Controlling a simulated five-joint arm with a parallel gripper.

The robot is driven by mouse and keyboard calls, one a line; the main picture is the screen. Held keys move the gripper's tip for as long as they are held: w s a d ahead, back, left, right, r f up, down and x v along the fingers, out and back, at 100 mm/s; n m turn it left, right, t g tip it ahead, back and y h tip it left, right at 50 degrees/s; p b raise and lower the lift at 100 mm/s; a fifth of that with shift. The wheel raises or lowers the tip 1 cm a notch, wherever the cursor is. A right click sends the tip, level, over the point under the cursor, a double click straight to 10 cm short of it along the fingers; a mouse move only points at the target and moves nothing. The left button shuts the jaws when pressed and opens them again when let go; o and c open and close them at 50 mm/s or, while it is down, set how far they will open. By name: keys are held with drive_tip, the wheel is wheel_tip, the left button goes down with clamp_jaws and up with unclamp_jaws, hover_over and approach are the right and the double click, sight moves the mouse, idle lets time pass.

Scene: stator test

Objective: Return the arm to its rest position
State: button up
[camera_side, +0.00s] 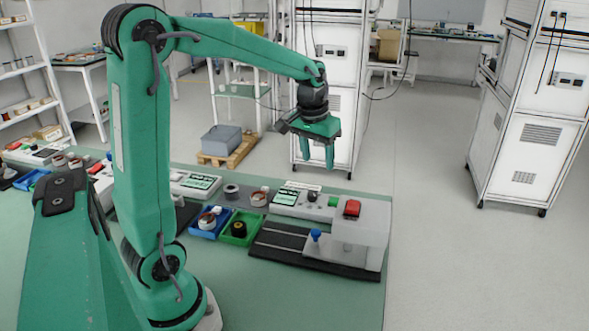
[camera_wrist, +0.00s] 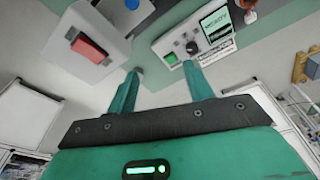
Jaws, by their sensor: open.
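My green arm is raised over the table, with my gripper (camera_side: 318,160) pointing down above the back right part of the bench. Its two fingers are apart and nothing is between them. In the wrist view my gripper (camera_wrist: 163,82) also shows open and empty. Below and in front of it stands a grey test fixture (camera_side: 374,228) with a red button (camera_side: 352,208) and a blue knob (camera_side: 316,234). A test meter (camera_side: 295,199) with a small screen and knobs lies behind the fixture. The gripper touches neither.
A blue tray (camera_side: 196,231) and a green tray (camera_side: 226,238) hold small parts. Metal rings (camera_side: 231,190) lie near them on a dark mat. The green tabletop (camera_side: 300,300) is bare at the front. White cabinets (camera_side: 530,130) stand beyond the bench.

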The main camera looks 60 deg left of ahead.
drive_tip(key=s+d+r+m+t, duration=0.1)
drive_tip(key=s+d+m, duration=0.1)
drive_tip(key=s+d, duration=0.4)
drive_tip(key=s+d+r+m+t, duration=0.2)
drive_tip(key=s+d, duration=0.3)
drive_tip(key=s, duration=0.6)
drive_tip(key=shift+d+r+t+h, duration=0.15)
drive_tip(key=shift+d+t+h, duration=0.15)
drive_tip(key=shift+d, duration=0.05)
